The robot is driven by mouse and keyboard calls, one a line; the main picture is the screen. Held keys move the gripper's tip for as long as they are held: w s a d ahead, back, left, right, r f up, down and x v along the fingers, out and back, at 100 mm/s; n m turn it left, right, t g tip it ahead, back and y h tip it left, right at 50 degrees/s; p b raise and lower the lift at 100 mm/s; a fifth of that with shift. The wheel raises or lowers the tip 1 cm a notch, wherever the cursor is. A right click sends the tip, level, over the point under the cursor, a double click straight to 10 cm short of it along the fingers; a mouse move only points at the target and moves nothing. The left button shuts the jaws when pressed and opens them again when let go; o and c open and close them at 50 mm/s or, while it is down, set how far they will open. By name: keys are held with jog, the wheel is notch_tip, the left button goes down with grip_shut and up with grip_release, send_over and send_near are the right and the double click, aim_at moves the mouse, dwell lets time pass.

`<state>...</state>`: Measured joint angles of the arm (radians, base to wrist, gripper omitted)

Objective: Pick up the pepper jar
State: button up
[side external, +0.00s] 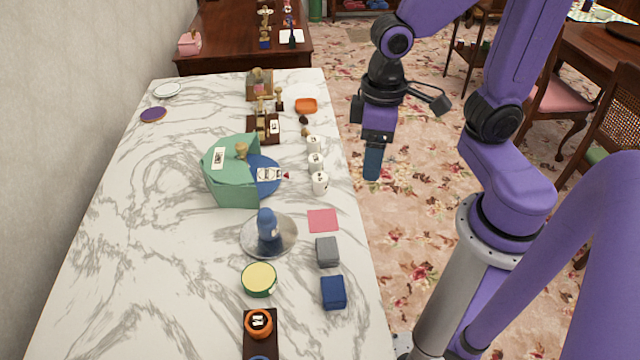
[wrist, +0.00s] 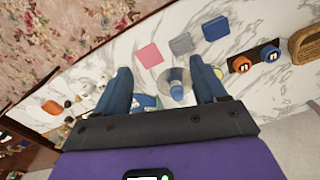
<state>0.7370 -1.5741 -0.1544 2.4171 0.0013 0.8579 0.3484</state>
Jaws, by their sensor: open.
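No label readable as pepper shows, so I cannot tell for sure which thing is the pepper jar. Three small white jars with dark marks stand in a row near the table's right edge: a far one (side external: 314,144), a middle one (side external: 316,163) and a near one (side external: 320,183). Small whitish things at the left of the wrist view may be these jars, partly hidden by a finger. My gripper (side external: 373,166) is open and empty, pointing down beyond the table's right edge, to the right of the jars. In the wrist view its fingers (wrist: 160,67) are spread apart.
A green box (side external: 232,190), a blue figure (side external: 267,228) on a silver plate (side external: 285,240), a pink square (side external: 323,220), a grey block (side external: 327,250) and a blue block (side external: 333,292) occupy the marble table (side external: 140,230). Its left side is mostly clear.

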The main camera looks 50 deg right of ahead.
jog(key=w+d+f+m, duration=0.2)
jog(key=w+m, duration=0.7)
jog(key=w, duration=0.1)
jog(key=m, duration=0.8)
send_over(320, 178)
notch_tip(320, 178, down, 4)
jog(key=f, duration=1.1)
jog(key=shift+a, duration=0.35)
jog(key=shift+d+f, duration=0.2)
jog(key=shift+f, duration=0.75)
jog(key=shift+d+f, duration=0.15)
jog(key=shift+f, duration=1.5)
jog(key=c, duration=1.2)
